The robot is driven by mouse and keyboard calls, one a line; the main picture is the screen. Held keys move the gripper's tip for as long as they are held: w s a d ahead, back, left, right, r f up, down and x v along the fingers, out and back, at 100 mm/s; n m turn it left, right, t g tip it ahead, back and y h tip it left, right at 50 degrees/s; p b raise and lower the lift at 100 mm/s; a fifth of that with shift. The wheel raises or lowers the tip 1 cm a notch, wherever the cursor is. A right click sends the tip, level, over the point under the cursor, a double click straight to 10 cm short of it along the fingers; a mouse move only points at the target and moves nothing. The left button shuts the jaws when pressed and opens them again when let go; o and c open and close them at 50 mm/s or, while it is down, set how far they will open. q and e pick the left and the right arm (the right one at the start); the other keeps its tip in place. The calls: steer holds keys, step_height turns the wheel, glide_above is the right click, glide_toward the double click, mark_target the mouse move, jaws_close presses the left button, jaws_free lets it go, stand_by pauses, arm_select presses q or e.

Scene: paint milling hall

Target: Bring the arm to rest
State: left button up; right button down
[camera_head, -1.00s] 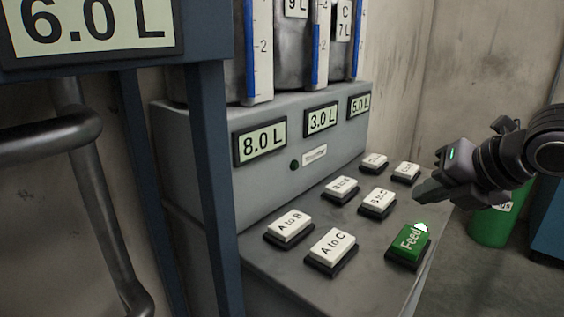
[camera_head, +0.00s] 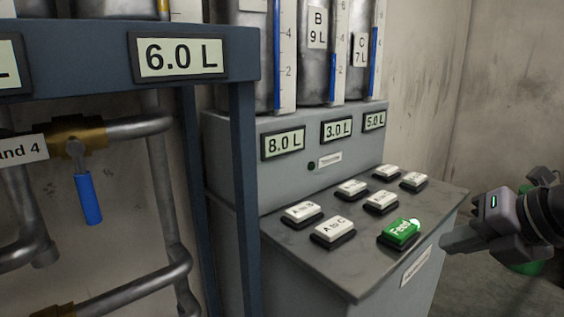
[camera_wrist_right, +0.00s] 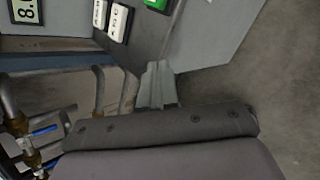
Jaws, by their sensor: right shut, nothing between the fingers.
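My right gripper (camera_head: 447,243) comes in from the right edge of the head view. It is shut and empty, just off the right front edge of the button console (camera_head: 352,275), apart from the buttons. In the right wrist view its closed fingers (camera_wrist_right: 157,85) point toward the console's side. The green Feed button (camera_head: 402,231) lies to the left of the fingertips in the head view, with a bright spot on its far corner. It is partly cut off at the top of the right wrist view (camera_wrist_right: 157,4). My left gripper is not in view.
White buttons, including A to B (camera_head: 301,212) and A to C (camera_head: 333,230), sit on the console. Displays read 8.0 L (camera_head: 284,143), 3.0 L and 5.0 L. A blue frame (camera_head: 245,190) and pipes with a blue-handled valve (camera_head: 88,198) stand at left.

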steer(key=s+a+g+y+p, duration=0.3)
steer(key=s+a+y+p, duration=0.1)
steer(key=a+y, duration=1.05)
steer(key=d+f+m+t+h+p, duration=0.1)
steer(key=d+f+m+t+h, duration=0.1)
steer(key=m, duration=0.5)
steer(key=w+d+f+m+t+h+p, duration=0.1)
steer(key=f+m+t+h, duration=0.4)
steer(key=f+m+t, duration=0.1)
steer(key=d+f+m+t+h+p, duration=0.1)
steer(key=f+m+t+h, duration=0.3)
steer(key=m, duration=0.5)
steer(key=shift+w+d+t+h+p, duration=0.3)
steer(key=shift+d+t+p, duration=0.1)
steer(key=shift+d, duration=0.45)
arm_select(q)
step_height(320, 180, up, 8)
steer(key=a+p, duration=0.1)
steer(key=p, duration=0.1)
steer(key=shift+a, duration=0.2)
arm_select(e)
steer(key=s+d+f+m+g+h, duration=0.2)
steer(key=s+f+m+g+h, duration=0.3)
steer(key=s+f, duration=0.9)
step_height(320, 180, down, 4)
steer(key=shift+d+m+g, duration=0.25)
steer(key=shift+m+g, duration=0.75)
steer(key=shift+g, duration=0.1)
